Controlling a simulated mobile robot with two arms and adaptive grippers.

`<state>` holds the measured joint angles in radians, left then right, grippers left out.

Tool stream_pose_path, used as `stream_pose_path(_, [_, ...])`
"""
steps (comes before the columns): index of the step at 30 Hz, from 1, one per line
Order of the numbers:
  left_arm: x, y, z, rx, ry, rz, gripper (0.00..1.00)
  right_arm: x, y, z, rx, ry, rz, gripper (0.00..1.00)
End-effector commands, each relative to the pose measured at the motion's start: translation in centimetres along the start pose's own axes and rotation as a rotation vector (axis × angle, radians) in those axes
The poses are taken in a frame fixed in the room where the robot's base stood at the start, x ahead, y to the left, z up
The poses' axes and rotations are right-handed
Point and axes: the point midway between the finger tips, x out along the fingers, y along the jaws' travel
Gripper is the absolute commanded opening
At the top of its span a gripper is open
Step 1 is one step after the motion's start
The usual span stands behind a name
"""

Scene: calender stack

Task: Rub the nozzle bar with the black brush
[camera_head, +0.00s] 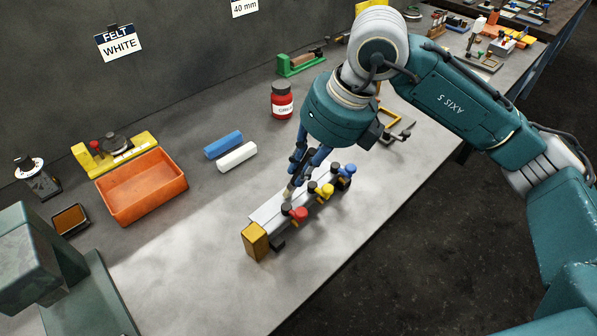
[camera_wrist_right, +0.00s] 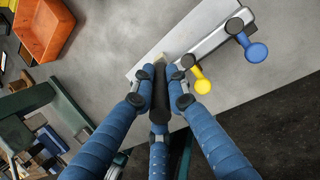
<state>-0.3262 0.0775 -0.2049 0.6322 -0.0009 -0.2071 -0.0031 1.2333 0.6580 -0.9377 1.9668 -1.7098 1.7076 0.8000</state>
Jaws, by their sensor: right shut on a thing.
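The nozzle bar (camera_head: 267,214) is a long pale grey bar on the table, with a yellow-brown end block and red, yellow and blue knobs along its right side. It also shows in the wrist view (camera_wrist_right: 213,38). My right gripper (camera_head: 297,172) is over the middle of the bar. Its blue fingers (camera_wrist_right: 160,90) are shut on the black brush (camera_wrist_right: 160,100), which has a dark handle and a pale tip. The tip (camera_head: 288,193) points down at the bar's top beside the red knob; I cannot tell whether it touches. My left gripper is not in view.
An orange tray (camera_head: 181,181), a blue block (camera_head: 223,144), a white block (camera_head: 237,156) and a red jar (camera_head: 282,100) stand behind and left of the bar. A grey-green machine (camera_head: 40,262) is at lower left. The table front left of the bar is clear.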

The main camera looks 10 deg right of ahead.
Motion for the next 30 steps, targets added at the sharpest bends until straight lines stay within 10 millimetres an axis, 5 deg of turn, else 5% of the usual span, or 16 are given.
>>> stream_pose_path(6, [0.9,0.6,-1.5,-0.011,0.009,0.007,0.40,0.2,-1.2,0.3,0.001,0.000,0.000,0.00])
stream_pose_path(30, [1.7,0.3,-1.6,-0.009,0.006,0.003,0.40,-0.9,-5.7,1.6,0.004,-0.001,-0.001,0.00])
